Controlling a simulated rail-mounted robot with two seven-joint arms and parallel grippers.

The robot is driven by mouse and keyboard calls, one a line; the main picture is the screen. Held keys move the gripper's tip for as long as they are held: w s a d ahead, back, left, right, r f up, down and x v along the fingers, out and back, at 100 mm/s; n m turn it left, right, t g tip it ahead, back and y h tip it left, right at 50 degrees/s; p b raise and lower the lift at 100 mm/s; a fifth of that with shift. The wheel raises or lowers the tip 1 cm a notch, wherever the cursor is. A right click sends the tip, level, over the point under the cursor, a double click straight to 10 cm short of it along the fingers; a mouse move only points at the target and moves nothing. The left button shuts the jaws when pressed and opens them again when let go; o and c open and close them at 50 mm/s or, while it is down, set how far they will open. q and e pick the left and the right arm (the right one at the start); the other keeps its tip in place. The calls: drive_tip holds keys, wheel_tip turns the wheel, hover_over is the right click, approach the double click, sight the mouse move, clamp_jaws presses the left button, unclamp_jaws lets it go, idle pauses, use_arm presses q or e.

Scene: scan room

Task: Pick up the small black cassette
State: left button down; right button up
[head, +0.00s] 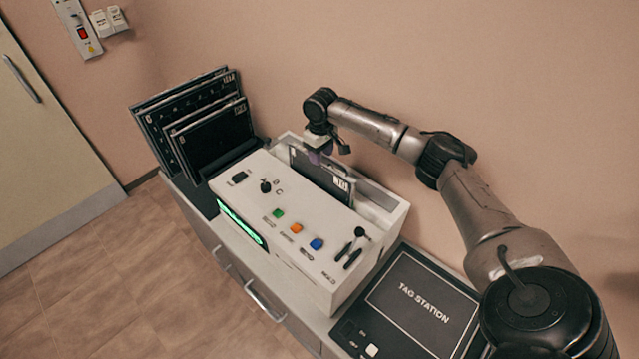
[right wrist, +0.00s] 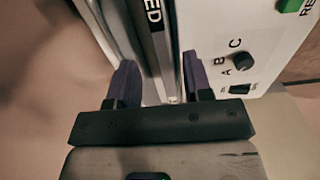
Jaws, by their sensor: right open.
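A black cassette (head: 322,179) with a white label at one corner stands on edge in the long open slot on top of the white machine (head: 240,187). My right gripper (head: 328,154) is over the far end of that slot, pointing down. In the right wrist view my right gripper (right wrist: 160,82) is open, its two purple-grey fingers on either side of the cassette's dark top edge (right wrist: 153,30), which carries white letters. I cannot tell whether a finger touches it. My left gripper is not in view.
A rack at the left holds several larger black cassettes (head: 205,125) upright. The machine's top has a knob (head: 265,186) and green, orange and blue buttons (head: 296,228). A black tag station pad (head: 420,305) lies at the right. The wall is close behind.

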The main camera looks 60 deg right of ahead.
hover_over(320, 183)
drive_tip(key=shift+w+d+f, duration=0.1)
drive_tip(key=shift+d+f, duration=0.1)
drive_tip(key=shift+f, duration=1.15)
drive_tip(key=shift+w+d+f, duration=0.1)
drive_tip(key=shift+d+f, duration=0.1)
drive_tip(key=shift+f, duration=1.15)
clamp_jaws()
